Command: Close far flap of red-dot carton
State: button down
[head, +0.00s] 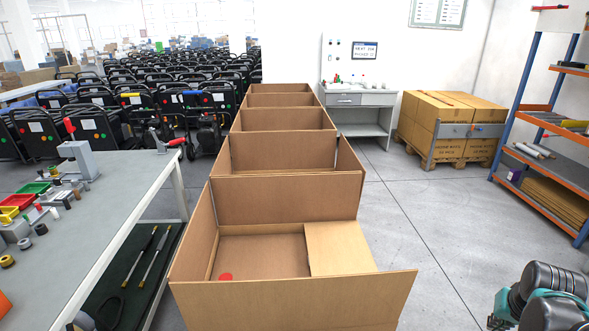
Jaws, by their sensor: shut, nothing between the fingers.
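The red-dot carton is the nearest open brown box in the row, with its near flap (295,303) standing up across the front. A red dot (225,277) shows just above that flap's top edge. The far flap (288,200) stands upright at the back of this carton. The left flap (195,235) also stands up. The right flap (340,247) lies folded inward, flat over the right part of the opening. The left part of the opening is uncovered. Part of my arm (542,297) shows at the bottom right, apart from the carton. My gripper's fingers are not visible.
More open cartons (283,152) stand in line behind. A grey workbench (115,205) with small bins and tools runs along the left, close to the carton. Bare floor (420,215) lies to the right. A shelf rack (528,130) and a loaded pallet (450,125) stand beyond.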

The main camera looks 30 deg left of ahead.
aim_at(190, 263)
jog(key=k+u, duration=0.1)
jog(key=u, duration=2.05)
jog(key=i+j+u, duration=0.1)
jog(key=i, duration=0.25)
